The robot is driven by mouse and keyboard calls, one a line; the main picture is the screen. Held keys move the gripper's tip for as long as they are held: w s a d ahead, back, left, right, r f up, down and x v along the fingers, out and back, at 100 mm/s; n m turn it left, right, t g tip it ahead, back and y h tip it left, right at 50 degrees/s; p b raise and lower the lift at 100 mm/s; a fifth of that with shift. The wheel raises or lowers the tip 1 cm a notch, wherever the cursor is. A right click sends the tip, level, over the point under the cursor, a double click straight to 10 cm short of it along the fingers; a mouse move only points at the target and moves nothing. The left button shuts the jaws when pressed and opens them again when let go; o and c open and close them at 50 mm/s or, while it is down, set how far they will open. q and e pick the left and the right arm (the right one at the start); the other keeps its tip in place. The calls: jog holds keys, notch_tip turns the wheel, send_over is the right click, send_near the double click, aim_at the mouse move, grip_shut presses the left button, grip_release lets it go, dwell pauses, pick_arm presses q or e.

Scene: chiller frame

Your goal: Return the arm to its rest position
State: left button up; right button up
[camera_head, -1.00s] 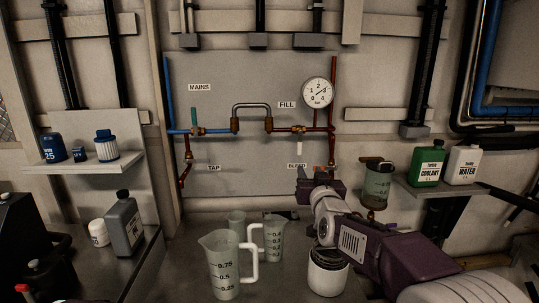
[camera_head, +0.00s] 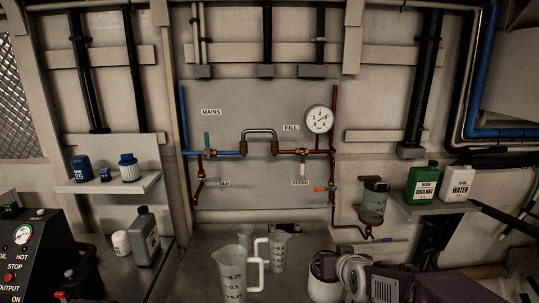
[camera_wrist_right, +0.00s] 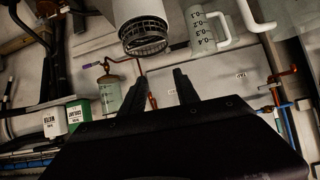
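My right arm (camera_head: 400,283) is low at the bottom right of the head view, in front of the wall panel. Its fingers are not clearly visible there. In the right wrist view, my right gripper (camera_wrist_right: 158,88) has its two dark fingers apart with nothing between them. My left gripper is not in view.
Measuring jugs (camera_head: 236,276) and a white cup (camera_head: 323,278) stand on the bench close to the arm. A filter bowl (camera_head: 373,203) hangs right of the panel. Green coolant (camera_head: 422,184) and white water (camera_head: 457,183) bottles stand on the right shelf (camera_head: 432,208).

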jog(key=s+f+g, duration=0.5)
jog(key=s+f, duration=0.2)
jog(key=s, duration=0.4)
jog(key=s+f+g+p, duration=0.1)
jog(key=s+f+g, duration=0.4)
jog(key=s, duration=0.7)
jog(key=shift+s+d+f, duration=0.15)
jog(key=shift+d+f, duration=0.2)
jog(key=shift+f, duration=0.55)
